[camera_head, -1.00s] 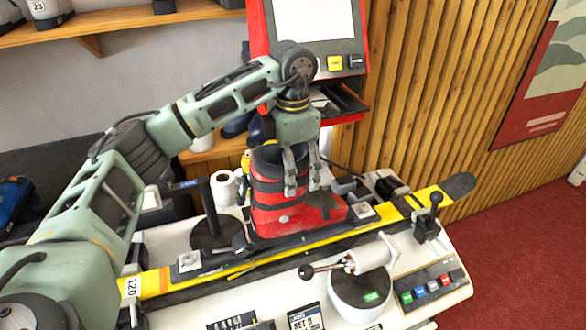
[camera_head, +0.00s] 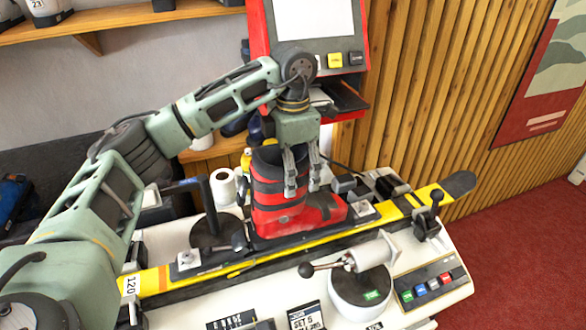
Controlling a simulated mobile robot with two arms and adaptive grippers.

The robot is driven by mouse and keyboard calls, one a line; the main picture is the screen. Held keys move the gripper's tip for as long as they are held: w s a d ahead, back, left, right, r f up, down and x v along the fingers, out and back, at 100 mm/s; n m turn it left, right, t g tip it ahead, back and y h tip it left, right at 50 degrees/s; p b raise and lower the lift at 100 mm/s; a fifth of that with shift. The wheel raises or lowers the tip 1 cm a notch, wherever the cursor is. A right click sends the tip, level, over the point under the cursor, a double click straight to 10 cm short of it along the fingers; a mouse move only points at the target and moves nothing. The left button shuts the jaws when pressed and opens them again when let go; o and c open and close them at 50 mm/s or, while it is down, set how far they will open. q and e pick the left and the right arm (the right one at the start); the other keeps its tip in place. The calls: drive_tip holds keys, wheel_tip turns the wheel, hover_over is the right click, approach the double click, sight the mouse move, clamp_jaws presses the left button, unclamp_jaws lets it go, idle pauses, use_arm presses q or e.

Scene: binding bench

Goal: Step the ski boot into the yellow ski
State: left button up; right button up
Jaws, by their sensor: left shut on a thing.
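The red and black ski boot (camera_head: 280,210) stands upright over the middle of the yellow ski (camera_head: 150,282), between the binding's parts. The ski lies across the white bench, rising to its dark tip at the right. The toe part (camera_head: 362,209) is at the boot's right end, and the heel part (camera_head: 240,243) is close at its left end. I cannot tell whether the sole is locked in. My left gripper (camera_head: 302,183) comes down from above and is shut on the boot's upper cuff. My right gripper is not in view.
A white round device with a black-knobbed lever (camera_head: 360,280) stands in front of the ski. A button panel (camera_head: 430,284) is at the right front. A black post (camera_head: 212,212) and a paper roll (camera_head: 223,187) stand behind. A red machine (camera_head: 310,50) is at the back.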

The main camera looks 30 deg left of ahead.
use_arm(q)
drive_tip(key=shift+s+d+f+b, duration=0.1)
drive_tip(key=shift+f+b, duration=0.3)
drive_tip(key=shift+f, duration=0.6)
drive_tip(key=shift+r, duration=0.1)
drive_tip(key=o, duration=2)
